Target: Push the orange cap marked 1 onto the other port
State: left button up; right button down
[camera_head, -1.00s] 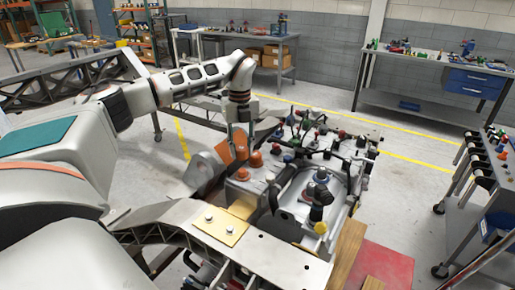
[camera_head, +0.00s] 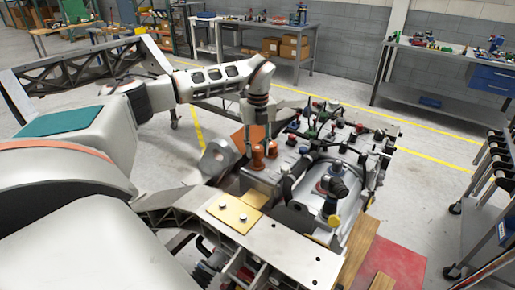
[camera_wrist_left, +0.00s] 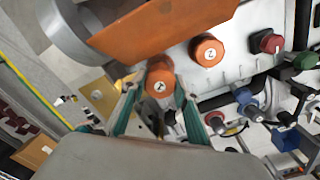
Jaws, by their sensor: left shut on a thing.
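An orange cap (camera_wrist_left: 160,78) sits between the two teal fingers of my left gripper (camera_wrist_left: 158,100) in the left wrist view, with a small label whose mark is hard to read. The gripper is shut on it. A second orange cap marked 2 (camera_wrist_left: 208,50) stands beside it on the pale panel (camera_wrist_left: 238,62). In the head view my left gripper (camera_head: 258,150) points down at the orange caps (camera_head: 257,161) on the left part of the fixture. I cannot tell whether the held cap touches the panel. No bare port shows clearly.
An orange plate (camera_wrist_left: 165,25) lies close beside the caps. Red (camera_wrist_left: 266,41) and green (camera_wrist_left: 305,60) knobs and several connectors crowd the panel to the right. A flat metal beam (camera_head: 270,240) with a yellow plate (camera_head: 234,214) runs in front.

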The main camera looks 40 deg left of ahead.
aim_at(257, 156)
pick_arm(q)
jog(key=shift+f, duration=0.15)
jog(key=shift+f+b, duration=0.4)
jog(key=shift+f, duration=0.65)
jog(key=shift+f, duration=0.55)
jog(key=o, duration=0.9)
jog(key=shift+a+r+p, duration=0.1)
jog(key=shift+r+p, duration=0.35)
jog(key=shift+r, duration=2.6)
